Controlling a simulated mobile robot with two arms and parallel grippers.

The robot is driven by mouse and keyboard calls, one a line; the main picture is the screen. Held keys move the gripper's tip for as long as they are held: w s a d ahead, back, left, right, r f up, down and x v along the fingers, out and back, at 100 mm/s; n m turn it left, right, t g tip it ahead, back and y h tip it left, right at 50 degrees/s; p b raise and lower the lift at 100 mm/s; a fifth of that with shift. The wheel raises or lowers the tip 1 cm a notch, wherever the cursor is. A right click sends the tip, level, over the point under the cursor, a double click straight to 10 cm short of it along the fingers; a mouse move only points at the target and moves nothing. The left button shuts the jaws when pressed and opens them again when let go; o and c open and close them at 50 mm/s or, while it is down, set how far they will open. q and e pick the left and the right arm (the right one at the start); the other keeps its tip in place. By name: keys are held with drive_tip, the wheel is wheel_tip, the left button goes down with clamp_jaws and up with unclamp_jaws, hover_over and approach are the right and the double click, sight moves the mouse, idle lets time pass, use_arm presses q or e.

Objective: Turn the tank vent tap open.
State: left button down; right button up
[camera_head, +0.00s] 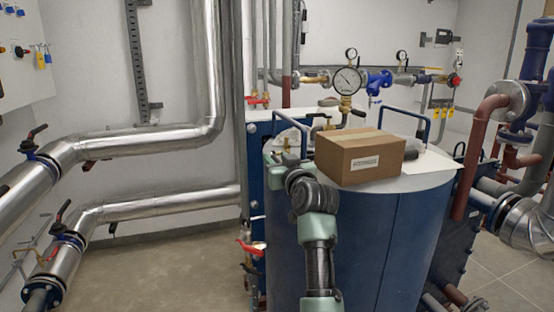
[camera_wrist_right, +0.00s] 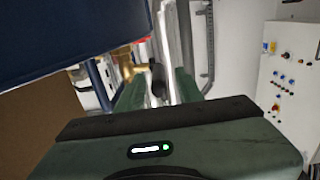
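The tank vent tap (camera_wrist_right: 125,64) shows as a small brass fitting in the right wrist view, with a dark handle (camera_wrist_right: 157,79) at its right. My right gripper (camera_wrist_right: 160,92) is open. Its two green fingers stand apart, with the dark handle in the gap between them; I cannot tell whether either finger touches it. In the head view my right gripper (camera_head: 287,150) is over the left edge of the blue tank's top, and the tap is hidden behind it. My left gripper is not in view.
A cardboard box (camera_head: 360,156) sits on the blue tank (camera_head: 385,235) just right of my gripper. Blue tube handles (camera_head: 428,118) rise behind it. Silver pipes (camera_head: 150,140) run at the left. The floor (camera_head: 165,270) left of the tank is clear.

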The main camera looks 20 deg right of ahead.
clamp_jaws()
idle(1.4)
